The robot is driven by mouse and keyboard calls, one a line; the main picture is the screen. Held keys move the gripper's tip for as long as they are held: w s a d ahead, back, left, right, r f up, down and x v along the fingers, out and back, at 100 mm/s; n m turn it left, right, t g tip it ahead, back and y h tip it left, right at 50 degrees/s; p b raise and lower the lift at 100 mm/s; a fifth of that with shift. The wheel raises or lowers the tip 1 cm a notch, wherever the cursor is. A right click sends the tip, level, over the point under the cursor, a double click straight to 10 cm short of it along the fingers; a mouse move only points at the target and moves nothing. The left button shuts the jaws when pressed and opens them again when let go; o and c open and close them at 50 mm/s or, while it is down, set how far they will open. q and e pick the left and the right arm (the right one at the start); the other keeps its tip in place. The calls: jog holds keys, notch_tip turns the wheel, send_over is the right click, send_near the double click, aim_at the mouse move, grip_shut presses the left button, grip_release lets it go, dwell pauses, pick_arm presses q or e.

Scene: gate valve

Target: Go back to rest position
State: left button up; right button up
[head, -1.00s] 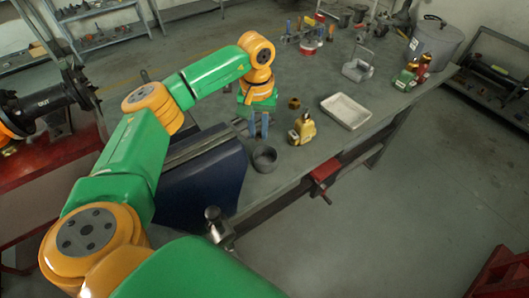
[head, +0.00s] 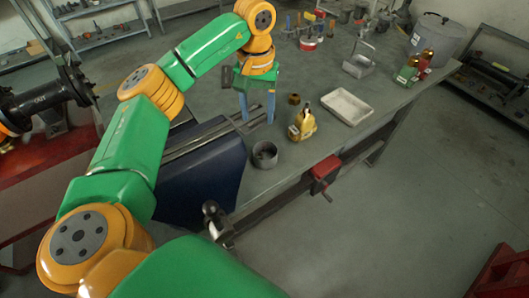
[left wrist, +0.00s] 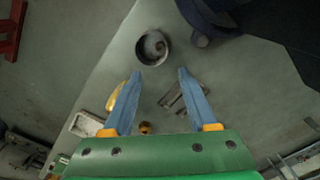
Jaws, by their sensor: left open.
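My left gripper (head: 257,120) is open, its two blue fingers pointing down above the grey workbench (head: 330,150), with nothing between them. It also shows open in the left wrist view (left wrist: 160,74). A round grey cup (head: 265,154) stands near the bench's front edge, in front of the gripper. In the left wrist view the cup (left wrist: 153,47) holds a small brownish thing, which I cannot identify. Flat metal bars (left wrist: 178,97) lie on the bench by the gripper. My right gripper is not in view.
A yellow bottle (head: 303,125), a brass nut (head: 294,99) and a white tray (head: 346,107) stand to the right of the gripper. A red vise (head: 325,172) sits at the front edge. Dark pipework (head: 45,100) is at the left.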

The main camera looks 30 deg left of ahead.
pick_arm(q)
jog(key=shift+r, duration=1)
